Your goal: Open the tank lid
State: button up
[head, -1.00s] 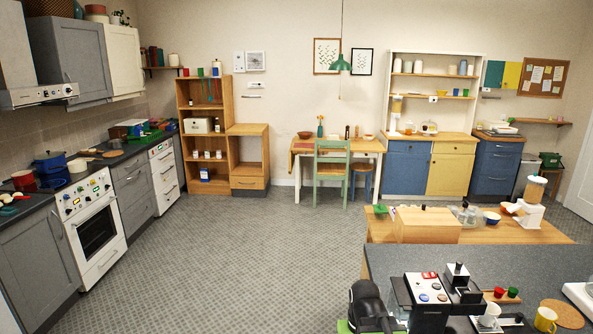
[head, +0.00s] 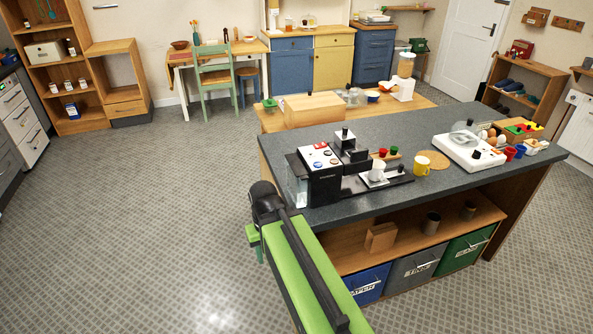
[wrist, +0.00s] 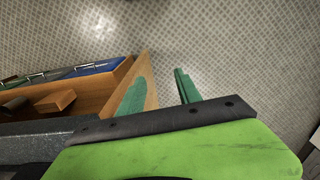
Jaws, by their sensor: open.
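The black coffee machine (head: 324,182) stands at the left end of the dark island counter. A clear water tank (head: 297,188) is on its left side; its lid (head: 293,161) looks dark and down, though small and hard to make out. My gripper (head: 254,240) is at the end of my green arm, beside the counter's left end, in front of the tank and apart from it. In the wrist view my gripper (wrist: 160,90) has its two green fingers apart with nothing between them. The tank is not recognisable in the wrist view.
A white cup (head: 377,171) stands at the coffee machine's right and a yellow mug (head: 422,166) farther right. Below the island counter (head: 395,140) is a shelf over blue, grey and green bins. A wooden table (head: 265,122) stands behind. The floor at left is clear.

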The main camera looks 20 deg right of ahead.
aim_at(299, 169)
jog(key=z, duration=0.1)
jog(key=k, duration=1.3)
jog(key=u, duration=1.25)
jog(key=i, duration=1)
jog(key=z, duration=0.1)
